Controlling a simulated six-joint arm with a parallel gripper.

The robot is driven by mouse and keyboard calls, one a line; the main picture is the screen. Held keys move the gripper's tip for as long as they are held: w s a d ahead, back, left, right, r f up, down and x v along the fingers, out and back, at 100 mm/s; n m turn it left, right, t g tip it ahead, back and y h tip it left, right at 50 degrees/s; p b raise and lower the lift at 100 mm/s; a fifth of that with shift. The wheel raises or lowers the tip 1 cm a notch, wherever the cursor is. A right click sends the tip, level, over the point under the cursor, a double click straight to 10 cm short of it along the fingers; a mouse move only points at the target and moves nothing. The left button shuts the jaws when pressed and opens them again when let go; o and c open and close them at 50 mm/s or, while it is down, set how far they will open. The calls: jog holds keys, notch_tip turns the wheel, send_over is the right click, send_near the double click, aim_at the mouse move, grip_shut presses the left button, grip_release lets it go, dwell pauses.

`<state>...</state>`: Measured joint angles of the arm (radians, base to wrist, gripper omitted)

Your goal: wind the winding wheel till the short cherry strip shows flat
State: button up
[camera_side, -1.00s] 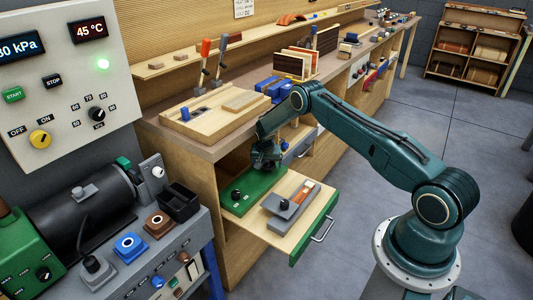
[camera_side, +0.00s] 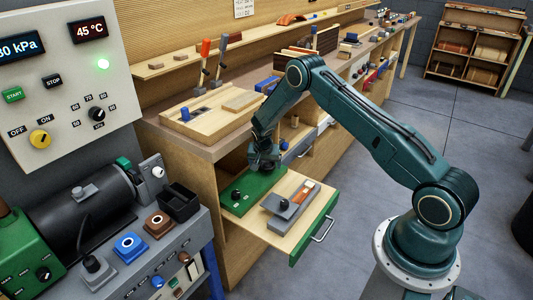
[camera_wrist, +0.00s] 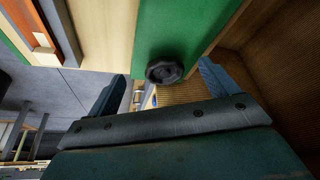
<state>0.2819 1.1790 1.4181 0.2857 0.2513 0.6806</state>
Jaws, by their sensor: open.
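An open wooden drawer (camera_side: 262,227) holds a green plate (camera_side: 240,205) and a grey fixture (camera_side: 279,207). A reddish-orange strip (camera_side: 303,192) lies in the fixture, apparently the cherry strip; whether it is flat is too small to tell. A black knob (camera_side: 236,195) stands on the green plate. My gripper (camera_side: 264,164) is over the far end of the plate. In the wrist view a black ribbed wheel (camera_wrist: 165,71) on green shows between the open fingers of my gripper (camera_wrist: 160,86), with no clear contact. I cannot tell whether it is the same knob.
The drawer's green front (camera_side: 314,229) has a metal handle. The bench top behind carries a wooden board (camera_side: 207,107). A grey console (camera_side: 150,265) with coloured buttons stands at the lower left. The floor at right is mostly clear.

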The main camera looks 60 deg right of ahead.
jog(key=s+a, duration=0.3)
jog(key=a, duration=0.3)
jog(key=shift+s+a, duration=0.3)
notch_tip(320, 180, up, 8)
jog(key=n+t+y, duration=0.1)
jog(key=n, duration=0.4)
send_over(267, 164)
jog(key=s+a, duration=0.3)
jog(key=s, duration=0.1)
jog(key=shift+s+a+r, duration=0.1)
jog(key=shift+s+a, duration=0.1)
jog(key=shift+x, duration=6.9)
jog(key=shift+w+a, duration=0.1)
jog(key=shift+c, duration=0.5)
